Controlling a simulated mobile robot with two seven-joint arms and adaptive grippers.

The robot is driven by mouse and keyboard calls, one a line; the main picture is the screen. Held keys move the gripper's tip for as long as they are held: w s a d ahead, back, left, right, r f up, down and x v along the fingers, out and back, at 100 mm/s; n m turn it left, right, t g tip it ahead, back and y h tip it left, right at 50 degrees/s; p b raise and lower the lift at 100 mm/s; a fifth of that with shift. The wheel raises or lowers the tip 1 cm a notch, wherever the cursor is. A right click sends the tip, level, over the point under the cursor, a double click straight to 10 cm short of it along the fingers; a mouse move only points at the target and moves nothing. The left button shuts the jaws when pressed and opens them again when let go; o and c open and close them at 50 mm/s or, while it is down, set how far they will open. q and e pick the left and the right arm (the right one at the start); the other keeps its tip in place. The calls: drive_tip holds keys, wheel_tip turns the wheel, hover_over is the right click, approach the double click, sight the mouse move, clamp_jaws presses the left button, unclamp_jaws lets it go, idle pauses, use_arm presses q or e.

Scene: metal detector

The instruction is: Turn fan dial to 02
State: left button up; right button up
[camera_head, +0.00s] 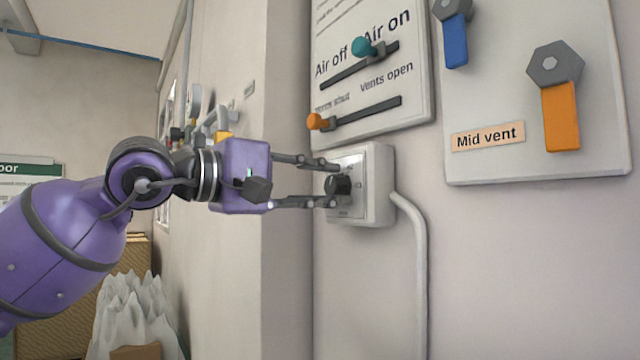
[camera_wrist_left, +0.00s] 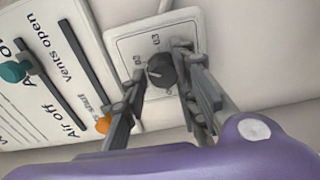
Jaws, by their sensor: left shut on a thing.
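The fan dial (camera_head: 341,185) is a small black knob on a white wall box (camera_head: 378,190). It also shows in the left wrist view (camera_wrist_left: 161,70), on a pale plate with small number marks around it. Which mark the dial points to is unclear. My left gripper (camera_head: 332,185) reaches in from the left, with its fingers above and below the dial. In the left wrist view its fingers (camera_wrist_left: 160,78) stand on both sides of the dial, shut on it. My right gripper is out of view.
Above the box is a panel with a teal slider knob (camera_head: 363,47) and an orange slider knob (camera_head: 317,121). To the right is a panel with a blue handle (camera_head: 455,41) and an orange handle (camera_head: 562,117). A white cable (camera_head: 421,260) runs down from the box.

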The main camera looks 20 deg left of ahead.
use_arm(q)
drive_tip(key=shift+s+a+r, duration=0.15)
drive_tip(key=shift+s+r, duration=0.05)
drive_tip(key=shift+r, duration=0.5)
drive_tip(key=o, duration=0.8)
drive_tip(key=shift+o, duration=1)
drive_tip(key=shift+w, duration=0.1)
drive_tip(key=shift+f, duration=0.2)
drive_tip(key=shift+f, duration=0.25)
drive_tip(key=shift+f, duration=0.1)
drive_tip(key=v, duration=1.1)
drive_tip(key=shift+s+a, duration=0.15)
drive_tip(key=shift+s, duration=0.25)
